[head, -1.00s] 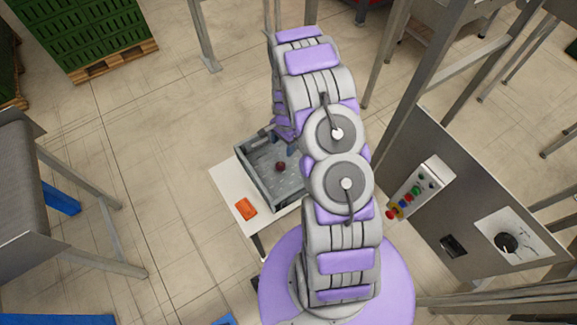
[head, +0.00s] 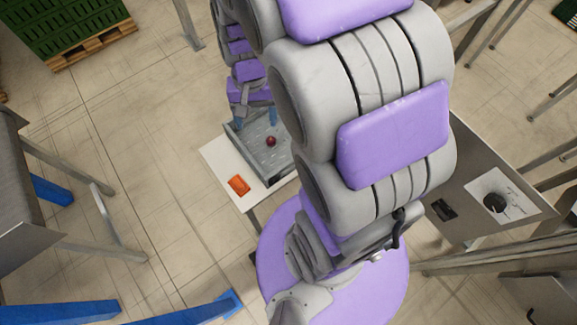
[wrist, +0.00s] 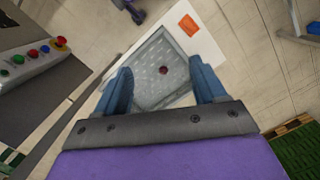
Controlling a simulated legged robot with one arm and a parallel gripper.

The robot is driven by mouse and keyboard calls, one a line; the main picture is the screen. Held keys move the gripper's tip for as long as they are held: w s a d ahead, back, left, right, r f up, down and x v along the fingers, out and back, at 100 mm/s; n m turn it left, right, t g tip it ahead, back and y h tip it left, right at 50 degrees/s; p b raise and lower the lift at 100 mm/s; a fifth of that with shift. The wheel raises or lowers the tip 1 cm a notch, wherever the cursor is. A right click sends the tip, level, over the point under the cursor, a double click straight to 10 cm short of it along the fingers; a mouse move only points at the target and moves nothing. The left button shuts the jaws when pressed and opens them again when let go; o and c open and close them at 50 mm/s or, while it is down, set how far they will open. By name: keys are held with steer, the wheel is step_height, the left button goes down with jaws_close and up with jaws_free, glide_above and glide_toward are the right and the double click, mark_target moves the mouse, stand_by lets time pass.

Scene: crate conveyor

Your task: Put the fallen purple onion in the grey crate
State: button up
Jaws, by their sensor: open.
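The purple onion (head: 271,141) lies inside the grey crate (head: 236,140), on its floor, and looks small and dark red. The crate stands on a white table. In the wrist view the onion (wrist: 164,70) shows on the crate floor (wrist: 150,97), between and beyond my two blue fingers. My gripper (wrist: 163,85) is open and empty, above the crate and apart from the onion. In the head view my gripper (head: 255,117) is at the crate's far side. Part of the crate's right side is hidden by my arm.
An orange object (head: 238,185) lies on the white table (head: 217,158) beside the crate. A control panel with buttons (wrist: 35,56) stands at left in the wrist view. Green crates on a pallet (head: 70,30) are at the far left. Open floor lies left of the table.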

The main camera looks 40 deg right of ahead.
steer(key=s+a+r+n, duration=0.1)
steer(key=s+r+n, duration=0.2)
steer(key=s, duration=0.6)
steer(key=s+a+r+n+h, duration=0.1)
steer(key=s+r, duration=0.3)
steer(key=s, duration=0.5)
steer(key=shift+a+n, duration=0.6)
steer(key=shift+n, duration=0.3)
